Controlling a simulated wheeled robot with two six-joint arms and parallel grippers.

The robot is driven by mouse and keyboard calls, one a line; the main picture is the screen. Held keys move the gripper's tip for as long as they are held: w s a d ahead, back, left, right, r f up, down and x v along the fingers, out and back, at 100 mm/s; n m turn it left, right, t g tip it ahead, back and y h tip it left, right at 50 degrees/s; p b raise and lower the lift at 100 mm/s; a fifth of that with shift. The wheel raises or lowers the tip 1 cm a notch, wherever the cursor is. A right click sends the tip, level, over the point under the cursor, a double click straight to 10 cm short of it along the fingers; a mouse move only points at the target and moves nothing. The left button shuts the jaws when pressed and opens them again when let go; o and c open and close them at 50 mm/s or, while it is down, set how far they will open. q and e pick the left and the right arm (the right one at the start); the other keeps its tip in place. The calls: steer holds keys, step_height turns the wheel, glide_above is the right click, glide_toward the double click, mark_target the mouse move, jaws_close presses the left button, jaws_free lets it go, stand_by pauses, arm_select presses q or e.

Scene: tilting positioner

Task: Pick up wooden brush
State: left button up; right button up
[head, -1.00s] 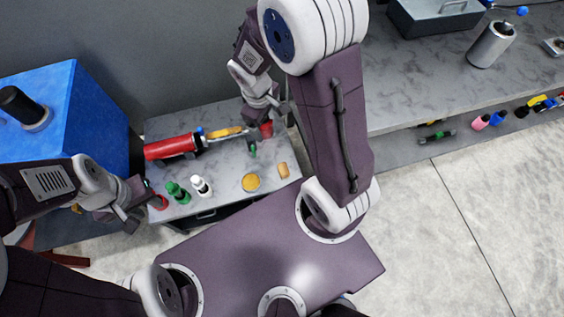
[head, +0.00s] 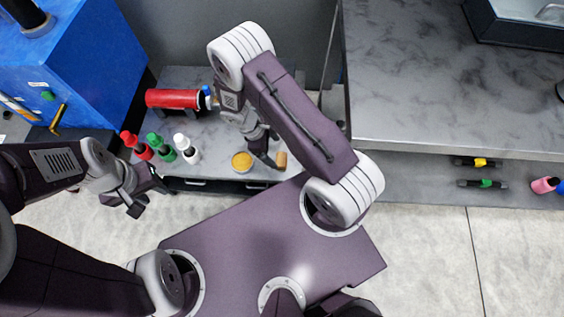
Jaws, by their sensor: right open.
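A small tan, wood-coloured piece (head: 281,160) stands near the front right of the low grey marbled table; it may be the wooden brush, but it is too small to be sure. My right gripper (head: 267,160) is open just left of it, between it and a yellow round item (head: 242,161). I cannot tell whether a finger touches the tan piece. My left gripper (head: 146,198) hangs in front of the table's left end, away from the tan piece, and its jaws do not show clearly.
Red (head: 137,145), green (head: 160,147) and white (head: 186,148) bottles stand on the table's left. A red cylinder (head: 172,98) lies behind them. A blue cabinet (head: 90,60) is at left, a grey workbench (head: 420,90) at right. My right arm covers the table's back right.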

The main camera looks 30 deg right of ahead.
mark_target(282, 159)
steer(key=b+x, duration=0.1)
steer(key=x, duration=0.2)
steer(key=shift+a, duration=0.1)
steer(key=b+x, duration=0.2)
steer(key=x, duration=0.2)
steer(key=shift+s+f, duration=0.15)
steer(key=shift+f, duration=0.4)
steer(key=shift+r, duration=0.1)
steer(key=shift+c, duration=0.6)
steer(key=c, duration=1.5)
steer(key=shift+r, duration=0.5)
steer(key=shift+c, duration=0.2)
steer(key=r+p, duration=0.1)
steer(key=r, duration=0.1)
steer(key=s+r+p, duration=0.1)
steer(key=r, duration=0.1)
steer(key=s+a+r, duration=0.1)
steer(key=s+r, duration=0.5)
steer(key=s, duration=0.4)
steer(key=shift+s+a, duration=0.25)
steer(key=shift+s, duration=0.1)
